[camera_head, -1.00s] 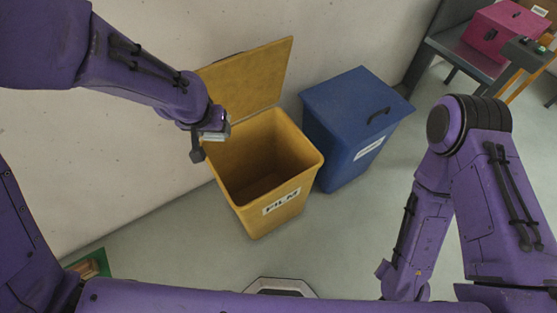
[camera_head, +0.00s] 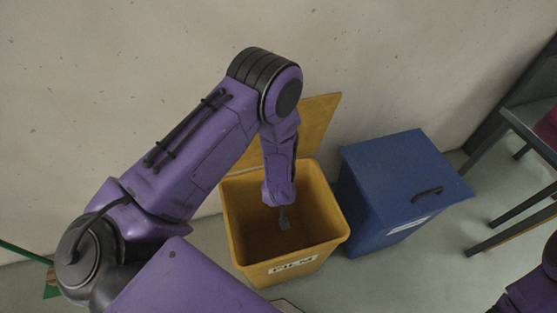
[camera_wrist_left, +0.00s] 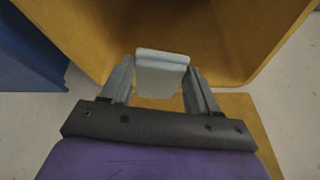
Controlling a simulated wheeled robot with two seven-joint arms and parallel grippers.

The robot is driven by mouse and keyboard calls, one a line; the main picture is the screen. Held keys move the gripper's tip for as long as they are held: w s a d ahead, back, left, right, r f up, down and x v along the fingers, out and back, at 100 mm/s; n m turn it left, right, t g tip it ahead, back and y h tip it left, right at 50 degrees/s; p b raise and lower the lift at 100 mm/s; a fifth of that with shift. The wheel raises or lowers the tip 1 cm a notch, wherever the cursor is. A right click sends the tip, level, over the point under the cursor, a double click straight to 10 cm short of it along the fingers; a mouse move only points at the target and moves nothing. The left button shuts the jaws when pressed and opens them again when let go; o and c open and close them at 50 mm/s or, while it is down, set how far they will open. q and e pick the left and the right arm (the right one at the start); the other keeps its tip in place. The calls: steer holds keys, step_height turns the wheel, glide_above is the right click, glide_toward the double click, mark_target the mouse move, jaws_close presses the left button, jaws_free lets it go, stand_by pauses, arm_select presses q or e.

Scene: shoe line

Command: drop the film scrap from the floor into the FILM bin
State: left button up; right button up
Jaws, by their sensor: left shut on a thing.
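The yellow FILM bin (camera_head: 340,232) stands against the wall with its lid (camera_head: 318,125) swung up behind it. Its label faces the front. My left gripper (camera_head: 284,222) points down into the bin's open mouth. In the left wrist view the gripper (camera_wrist_left: 160,85) is shut on the film scrap (camera_wrist_left: 162,68), a pale grey-white piece held between the two fingers. The bin's yellow inside wall (camera_wrist_left: 215,35) lies beyond the scrap. In the head view the scrap is too small to make out. My right gripper is out of view; only part of that arm shows at the lower right.
A closed blue bin (camera_head: 400,190) with a dark handle stands just right of the FILM bin. A dark table or rack (camera_head: 535,125) is at the far right. A green object (camera_head: 50,285) is at the left edge. Floor is clear between the blue bin and the rack.

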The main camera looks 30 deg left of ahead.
arm_select(q)
steer(key=shift+s+a+f, duration=0.15)
steer(key=shift+a+f, duration=0.05)
steer(key=shift+f, duration=0.25)
steer(key=shift+s+a+f, duration=0.1)
steer(key=shift+a+f, duration=0.1)
steer(key=shift+f, duration=0.55)
steer(key=shift+s+f+b, duration=0.15)
steer(key=shift+f+b, duration=0.15)
steer(key=shift+b, duration=0.3)
step_height(320, 180, down, 5)
steer(key=b, duration=0.4)
steer(key=shift+r, duration=0.2)
steer(key=o, duration=1.1)
steer(key=v, duration=1)
steer(key=shift+r, duration=0.25)
